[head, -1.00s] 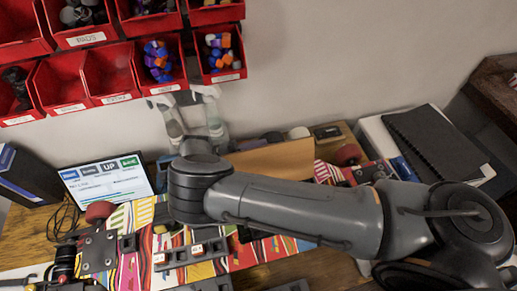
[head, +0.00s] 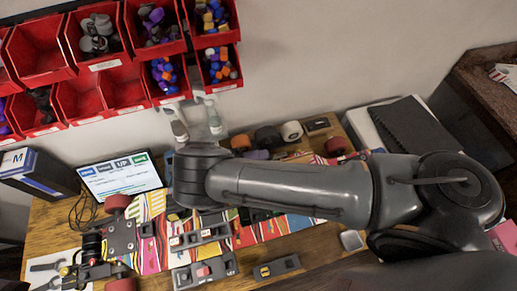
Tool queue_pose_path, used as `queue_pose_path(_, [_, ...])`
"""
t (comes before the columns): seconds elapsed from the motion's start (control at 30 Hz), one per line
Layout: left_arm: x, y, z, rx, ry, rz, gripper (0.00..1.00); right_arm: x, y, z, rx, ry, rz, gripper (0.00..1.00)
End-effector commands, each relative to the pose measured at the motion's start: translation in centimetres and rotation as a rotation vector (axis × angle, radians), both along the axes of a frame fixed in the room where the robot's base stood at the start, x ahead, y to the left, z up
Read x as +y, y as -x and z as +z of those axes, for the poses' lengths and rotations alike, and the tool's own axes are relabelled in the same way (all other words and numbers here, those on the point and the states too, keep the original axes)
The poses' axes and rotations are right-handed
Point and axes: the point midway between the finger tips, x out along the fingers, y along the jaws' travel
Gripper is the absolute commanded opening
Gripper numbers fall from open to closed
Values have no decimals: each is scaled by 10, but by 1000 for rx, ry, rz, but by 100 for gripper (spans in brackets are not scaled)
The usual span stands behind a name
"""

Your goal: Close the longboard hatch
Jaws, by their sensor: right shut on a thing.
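The longboard (head: 268,228) lies across the bench, covered in a bright striped print. My right arm crosses over its middle. The hatch cannot be made out; a dark area (head: 255,214) beside the arm shows on the deck, and I cannot tell if it is the hatch opening. My right gripper (head: 182,207) is at the left end of that arm, low over the deck. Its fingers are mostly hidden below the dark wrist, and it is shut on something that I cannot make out. My left gripper is not in view.
Red bins (head: 110,85) hang on the wall. A tablet (head: 122,178) stands behind the board; loose wheels (head: 266,137) lie at the back. Grey blocks (head: 205,271) lie in front. A black notebook (head: 415,125) is at the right. Some bare bench shows in front.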

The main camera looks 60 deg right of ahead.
Motion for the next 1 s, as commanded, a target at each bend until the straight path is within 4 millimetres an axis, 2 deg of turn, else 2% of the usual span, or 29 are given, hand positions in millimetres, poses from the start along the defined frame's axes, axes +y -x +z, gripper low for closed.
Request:
queue_pose_path(0.13, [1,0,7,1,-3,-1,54,2,3,3,-20,24,0,0])
queue_pose_path(0.57, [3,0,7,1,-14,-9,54,3,4,2,-29,32,0,0])
queue_pose_path(0.6, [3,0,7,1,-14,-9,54,3,4,2,-29,32,0,33])
queue_pose_path(0.73, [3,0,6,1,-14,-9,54,3,4,2,-30,32,0,53])
queue_pose_path(1.0, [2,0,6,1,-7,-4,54,3,4,1,-31,30,0,56])
